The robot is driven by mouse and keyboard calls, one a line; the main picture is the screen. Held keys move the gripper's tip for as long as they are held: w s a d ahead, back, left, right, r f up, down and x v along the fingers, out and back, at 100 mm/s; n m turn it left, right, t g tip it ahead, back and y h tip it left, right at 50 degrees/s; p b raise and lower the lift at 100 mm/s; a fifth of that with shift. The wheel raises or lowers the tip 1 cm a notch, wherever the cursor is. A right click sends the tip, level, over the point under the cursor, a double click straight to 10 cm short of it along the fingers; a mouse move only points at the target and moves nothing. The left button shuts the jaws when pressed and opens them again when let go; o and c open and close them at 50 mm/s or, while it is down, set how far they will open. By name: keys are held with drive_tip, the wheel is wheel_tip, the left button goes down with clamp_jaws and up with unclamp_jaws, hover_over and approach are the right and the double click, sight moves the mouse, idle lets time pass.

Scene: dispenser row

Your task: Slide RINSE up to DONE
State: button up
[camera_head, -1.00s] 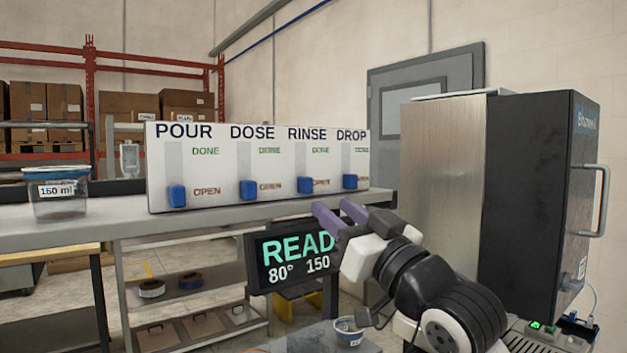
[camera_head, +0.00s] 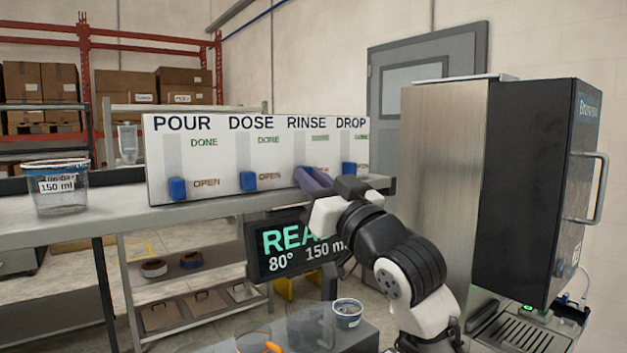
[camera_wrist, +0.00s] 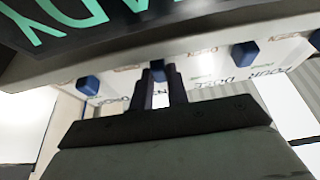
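The white panel (camera_head: 218,155) carries four columns labelled POUR, DOSE, RINSE and DROP, with green DONE marks above and OPEN marks below. The blue sliders of POUR (camera_head: 177,188), DOSE (camera_head: 248,181) and DROP (camera_head: 347,169) sit low, at OPEN. The RINSE slider is hidden behind my fingers in the head view. In the wrist view the blue RINSE slider (camera_wrist: 158,70) shows between my two dark fingertips. My gripper (camera_head: 310,178) is at the OPEN level of the RINSE column, its narrow finger gap filled by the slider, so it appears shut on it.
The panel stands on a grey bench (camera_head: 130,218). A display (camera_head: 295,248) hangs below the bench edge by my arm. A clear tub (camera_head: 60,190) stands at the left. A tall metal machine (camera_head: 445,170) stands close on the right.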

sight(300, 131)
clamp_jaws()
drive_tip(key=shift+r+p, duration=1.6)
drive_tip(key=shift+r, duration=1.45)
drive_tip(key=o, duration=0.7)
unclamp_jaws()
drive_tip(key=shift+f, duration=0.15)
drive_tip(key=shift+s+d+f+b, duration=0.15)
drive_tip(key=shift+s+d+b, duration=0.1)
drive_tip(key=shift+s+b, duration=0.05)
drive_tip(key=b+v, duration=0.4)
drive_tip(key=v, duration=0.9)
drive_tip(key=shift+b, duration=0.4)
